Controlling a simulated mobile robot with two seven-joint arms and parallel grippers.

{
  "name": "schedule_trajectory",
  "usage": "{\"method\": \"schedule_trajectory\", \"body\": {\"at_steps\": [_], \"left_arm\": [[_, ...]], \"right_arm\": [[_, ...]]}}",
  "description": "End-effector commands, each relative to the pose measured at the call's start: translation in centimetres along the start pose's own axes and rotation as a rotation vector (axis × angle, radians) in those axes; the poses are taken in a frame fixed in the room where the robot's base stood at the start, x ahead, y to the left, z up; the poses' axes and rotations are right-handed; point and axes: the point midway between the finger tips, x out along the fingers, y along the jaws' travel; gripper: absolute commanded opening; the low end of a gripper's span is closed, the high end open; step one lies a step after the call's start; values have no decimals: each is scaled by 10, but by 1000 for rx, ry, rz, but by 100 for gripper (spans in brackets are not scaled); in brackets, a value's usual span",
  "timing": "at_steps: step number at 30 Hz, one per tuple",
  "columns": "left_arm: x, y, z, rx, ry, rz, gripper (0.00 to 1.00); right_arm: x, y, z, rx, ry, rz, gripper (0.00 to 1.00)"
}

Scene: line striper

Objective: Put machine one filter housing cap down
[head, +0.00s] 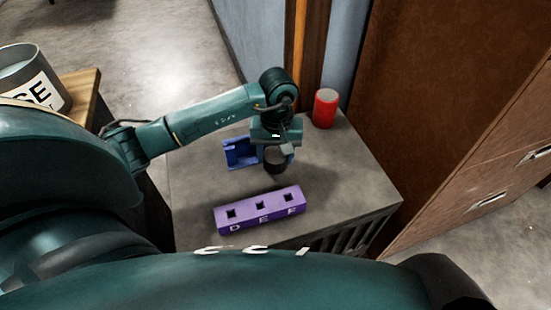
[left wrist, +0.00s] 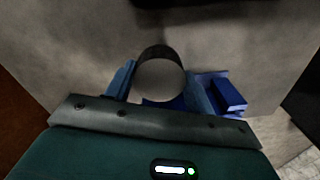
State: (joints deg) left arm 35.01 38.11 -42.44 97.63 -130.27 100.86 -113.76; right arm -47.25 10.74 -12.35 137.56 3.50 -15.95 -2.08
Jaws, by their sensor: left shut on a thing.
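My left gripper (head: 272,150) reaches over the grey cabinet top (head: 340,190) from the left and points down. It is shut on a dark round cap (head: 275,162), taken to be the filter housing cap. In the left wrist view the cap (left wrist: 160,78) shows a light grey round face and a dark rim between the two blue fingers (left wrist: 158,88). I cannot tell whether the cap touches the surface. My right gripper is not in view.
A blue holder (head: 238,153) stands just left of the gripper; it also shows in the left wrist view (left wrist: 228,92). A purple block (head: 247,212) with three square holes lies in front. A red cylinder (head: 325,108) stands at the back. The right part of the top is clear.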

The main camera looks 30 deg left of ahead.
Motion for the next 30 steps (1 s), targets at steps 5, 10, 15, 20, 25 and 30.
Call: {"method": "schedule_trajectory", "body": {"at_steps": [5,10,15,20,25,30], "left_arm": [[20,1,0,-1,0,1,22],[19,1,0,0,1,1,22],[22,1,0,0,0,1,55],[21,1,0,0,0,0,68],[21,1,0,0,0,0,75],[20,1,0,0,0,0,75]], "right_arm": [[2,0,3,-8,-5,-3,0],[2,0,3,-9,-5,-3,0],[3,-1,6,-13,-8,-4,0],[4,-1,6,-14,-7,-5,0],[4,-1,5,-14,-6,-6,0],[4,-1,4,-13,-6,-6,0]]}}
